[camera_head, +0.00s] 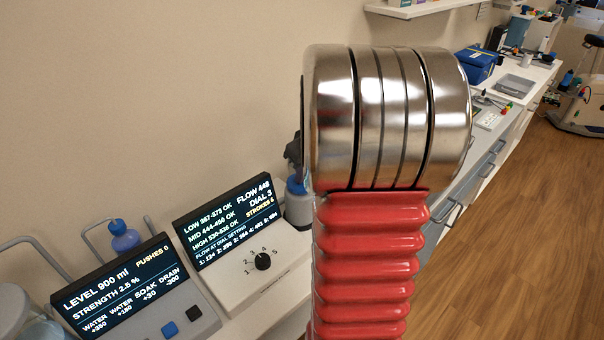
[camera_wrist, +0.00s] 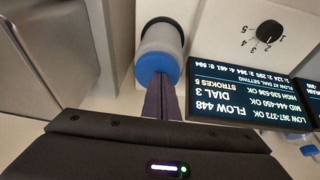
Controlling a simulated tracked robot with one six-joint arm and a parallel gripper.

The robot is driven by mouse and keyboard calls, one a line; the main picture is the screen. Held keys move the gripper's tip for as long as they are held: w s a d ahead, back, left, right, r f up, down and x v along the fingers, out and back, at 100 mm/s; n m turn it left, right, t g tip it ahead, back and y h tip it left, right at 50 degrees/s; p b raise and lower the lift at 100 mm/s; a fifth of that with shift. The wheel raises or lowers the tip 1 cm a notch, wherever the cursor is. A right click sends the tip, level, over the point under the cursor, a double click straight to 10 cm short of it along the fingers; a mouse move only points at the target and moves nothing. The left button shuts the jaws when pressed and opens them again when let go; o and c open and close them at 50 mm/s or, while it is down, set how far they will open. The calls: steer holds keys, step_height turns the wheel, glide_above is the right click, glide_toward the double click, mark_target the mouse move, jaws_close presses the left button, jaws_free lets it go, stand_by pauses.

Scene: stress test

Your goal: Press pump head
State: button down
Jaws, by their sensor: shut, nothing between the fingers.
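In the head view, a bottle with a blue collar (camera_head: 297,186) and a pale grey body (camera_head: 297,210) stands behind the right end of the dial console, partly hidden by my red arm. My gripper (camera_head: 294,152) is a dark shape just above that collar. In the wrist view, my gripper (camera_wrist: 161,80) is shut and empty, its dark fingers reaching over the blue cap (camera_wrist: 157,67) of the bottle (camera_wrist: 160,38). The fingers overlap the cap's front edge; I cannot tell whether they touch it. A separate pump head is not clearly visible.
The dial console (camera_head: 262,275) has a display (camera_head: 228,219) reading FLOW 448, DIAL 3. Left of it, another console (camera_head: 200,322) reads LEVEL 900 ml, PUSHES 0. A blue-topped item (camera_head: 124,238) stands behind. The long counter (camera_head: 515,85) holds a blue box (camera_head: 478,66).

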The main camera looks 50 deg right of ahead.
steer(key=shift+a+r, duration=0.1)
steer(key=shift+a, duration=0.05)
steer(key=w+v, duration=0.1)
steer(key=v, duration=1.2)
steer(key=shift+r, duration=0.45)
steer(key=s+a+f, duration=0.1)
steer(key=s+a, duration=0.2)
steer(key=a, duration=0.8)
steer(key=s+a+f+t, duration=0.1)
steer(key=s+a+f, duration=0.1)
steer(key=a, duration=0.9)
steer(key=s+a+f+t, duration=0.1)
steer(key=s+a, duration=0.4)
steer(key=a, duration=0.6)
steer(key=shift+a+f+n+y, duration=0.15)
steer(key=shift+n+y, duration=0.15)
